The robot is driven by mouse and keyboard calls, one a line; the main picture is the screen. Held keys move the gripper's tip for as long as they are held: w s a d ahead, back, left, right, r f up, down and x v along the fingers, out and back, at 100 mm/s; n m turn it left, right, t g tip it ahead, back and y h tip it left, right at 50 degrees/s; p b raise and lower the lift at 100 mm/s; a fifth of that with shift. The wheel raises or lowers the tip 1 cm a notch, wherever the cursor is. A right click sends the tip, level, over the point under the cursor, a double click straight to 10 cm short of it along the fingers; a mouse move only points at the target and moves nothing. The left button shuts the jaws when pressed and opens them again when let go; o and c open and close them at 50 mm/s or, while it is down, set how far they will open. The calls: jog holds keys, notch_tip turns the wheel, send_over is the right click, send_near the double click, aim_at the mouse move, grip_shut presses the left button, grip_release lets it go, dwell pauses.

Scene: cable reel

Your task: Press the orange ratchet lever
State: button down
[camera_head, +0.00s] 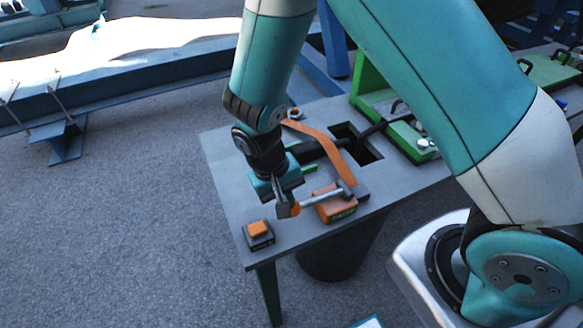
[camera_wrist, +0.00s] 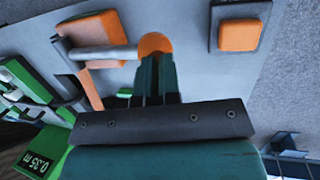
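The ratchet lever (camera_head: 318,197) is a grey metal rod with an orange ball knob (camera_head: 296,209) at its end, reaching left from an orange block (camera_head: 337,208) on the grey table. In the wrist view the rod (camera_wrist: 105,52) runs across the upper left to the orange knob (camera_wrist: 155,43). My gripper (camera_head: 285,211) is low over the table, right beside the knob. Its fingers (camera_wrist: 157,62) look closed together, with the knob just beyond their tips and not visibly between them. I cannot tell whether they touch it.
An orange button on a dark base (camera_head: 258,230) sits at the table's front left corner. A curved orange arm (camera_head: 330,145) lies behind the block, near a dark square opening (camera_head: 365,152). A green display reading 0.35 m (camera_wrist: 38,161) shows in the wrist view.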

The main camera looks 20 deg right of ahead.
jog(key=a+p+v, duration=0.1)
jog(key=p+v, duration=0.1)
jog(key=v, duration=1.2)
jog(key=shift+f, duration=0.15)
dwell(0.9)
jog(key=s+d+r+n+t+y, duration=0.1)
jog(key=s+r+n+y, duration=0.5)
jog(key=s+r, duration=0.8)
jog(key=shift+s+d+r+n+t+y, duration=0.3)
jog(key=shift+s+d+r+n+t, duration=0.1)
jog(key=shift+s+d+n, duration=0.25)
